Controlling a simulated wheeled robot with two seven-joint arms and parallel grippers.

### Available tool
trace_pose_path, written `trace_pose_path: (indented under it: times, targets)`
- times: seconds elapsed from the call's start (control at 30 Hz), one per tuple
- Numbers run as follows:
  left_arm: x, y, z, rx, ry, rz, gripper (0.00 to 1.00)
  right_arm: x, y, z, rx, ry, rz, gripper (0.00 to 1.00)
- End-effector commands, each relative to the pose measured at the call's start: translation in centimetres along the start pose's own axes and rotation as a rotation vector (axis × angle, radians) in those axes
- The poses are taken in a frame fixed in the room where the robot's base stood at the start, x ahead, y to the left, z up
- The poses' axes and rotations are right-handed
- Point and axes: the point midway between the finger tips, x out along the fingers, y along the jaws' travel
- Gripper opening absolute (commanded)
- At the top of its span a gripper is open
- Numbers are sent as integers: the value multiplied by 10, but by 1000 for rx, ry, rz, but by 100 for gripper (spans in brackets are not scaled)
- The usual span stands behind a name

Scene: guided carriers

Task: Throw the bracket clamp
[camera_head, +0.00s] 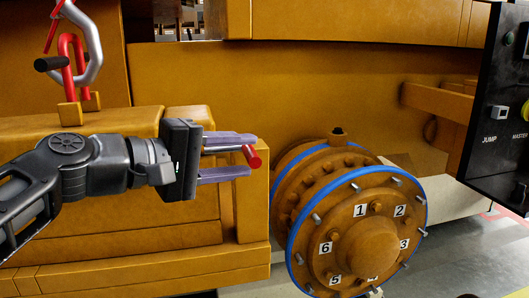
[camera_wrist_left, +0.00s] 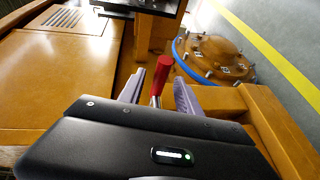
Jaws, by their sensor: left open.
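A red-ended lever handle (camera_head: 252,157) sticks up at the right end of the orange frame; I take it for the bracket clamp. Its red grip (camera_wrist_left: 163,66) and a short metal stem also show in the left wrist view. My left gripper (camera_head: 248,154) comes in from the left with its two pale purple fingers apart. The fingers (camera_wrist_left: 159,82) stand on either side of the handle, and I cannot tell whether either touches it. The clamp's base is hidden behind the gripper and the frame. My right gripper is not in view.
An orange wheel hub (camera_head: 362,240) with a blue rim, bolts and number labels stands just right of the handle. A black control panel (camera_head: 497,120) is at the far right. A hook with red parts (camera_head: 78,60) hangs at the upper left. Orange beams surround the arm.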

Motion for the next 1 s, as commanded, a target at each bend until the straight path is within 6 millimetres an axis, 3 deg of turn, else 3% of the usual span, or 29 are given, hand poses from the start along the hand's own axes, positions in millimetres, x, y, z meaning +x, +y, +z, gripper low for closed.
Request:
trace_pose_path:
  times: [0.3,0.7,1.0]
  targets:
    - [48,0,0,0,-2,-1,41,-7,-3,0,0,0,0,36]
    - [56,0,0,1,0,0,40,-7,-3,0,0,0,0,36]
    - [56,0,0,1,0,0,15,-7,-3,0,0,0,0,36]
